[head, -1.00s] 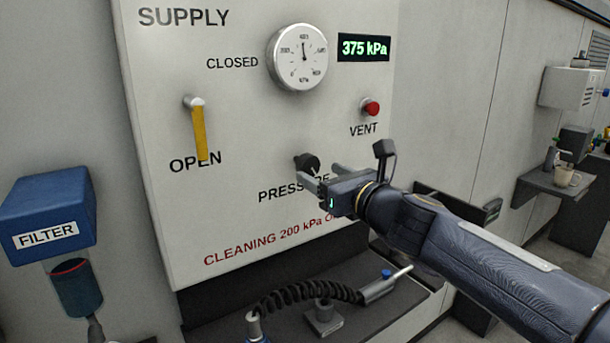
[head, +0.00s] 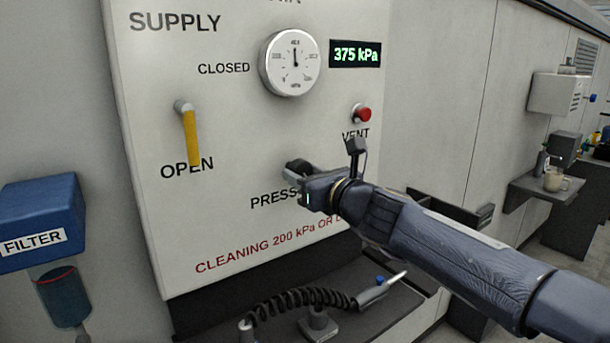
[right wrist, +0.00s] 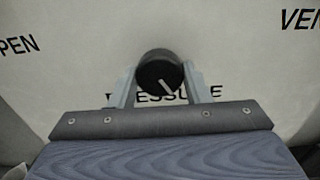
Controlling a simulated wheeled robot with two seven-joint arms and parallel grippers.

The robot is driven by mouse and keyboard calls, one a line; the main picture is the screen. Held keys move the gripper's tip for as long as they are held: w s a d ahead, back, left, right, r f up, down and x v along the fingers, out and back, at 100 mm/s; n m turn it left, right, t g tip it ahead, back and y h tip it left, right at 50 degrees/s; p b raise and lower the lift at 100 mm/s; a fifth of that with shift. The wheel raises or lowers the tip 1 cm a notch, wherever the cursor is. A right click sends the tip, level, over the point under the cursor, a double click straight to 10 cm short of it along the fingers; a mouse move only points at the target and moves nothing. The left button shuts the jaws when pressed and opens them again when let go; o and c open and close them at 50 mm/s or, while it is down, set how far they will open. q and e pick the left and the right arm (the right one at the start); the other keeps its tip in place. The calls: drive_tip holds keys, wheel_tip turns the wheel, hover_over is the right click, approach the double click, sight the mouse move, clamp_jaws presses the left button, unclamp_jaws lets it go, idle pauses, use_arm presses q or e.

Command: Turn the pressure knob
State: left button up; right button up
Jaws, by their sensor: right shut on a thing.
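The black pressure knob (head: 297,166) sits on the white supply panel (head: 230,220), above the PRESSURE label. My right gripper (head: 292,174) is at the knob and shut on it, hiding part of it in the head view. In the right wrist view, the knob (right wrist: 160,74) lies between the two fingers, and its pale pointer line slants toward the lower right. The digital display (head: 355,54) reads 375 kPa. The round gauge (head: 290,63) has its needle about upright. My left gripper is not in view.
A yellow lever (head: 190,136) points down to OPEN. The red vent button (head: 362,113) is above right of the knob. A blue filter unit (head: 40,215) stands left. A coiled hose with a nozzle (head: 370,294) lies on the shelf below.

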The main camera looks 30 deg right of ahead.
drive_tip(key=shift+n, duration=0.3)
drive_tip(key=n+b, duration=0.1)
drive_tip(key=n, duration=0.2)
drive_tip(key=n+b, duration=0.1)
drive_tip(key=n, duration=0.4)
drive_tip(key=shift+d+b, duration=0.1)
drive_tip(key=shift+b, duration=0.2)
drive_tip(key=n+b, duration=0.1)
drive_tip(key=n, duration=0.3)
drive_tip(key=shift+n, duration=0.3)
drive_tip(key=n+b, duration=0.1)
drive_tip(key=n, duration=0.3)
drive_tip(key=shift+r+n, duration=0.1)
drive_tip(key=shift+n, duration=0.2)
drive_tip(key=o, duration=1)
drive_tip(key=shift+c, duration=0.2)
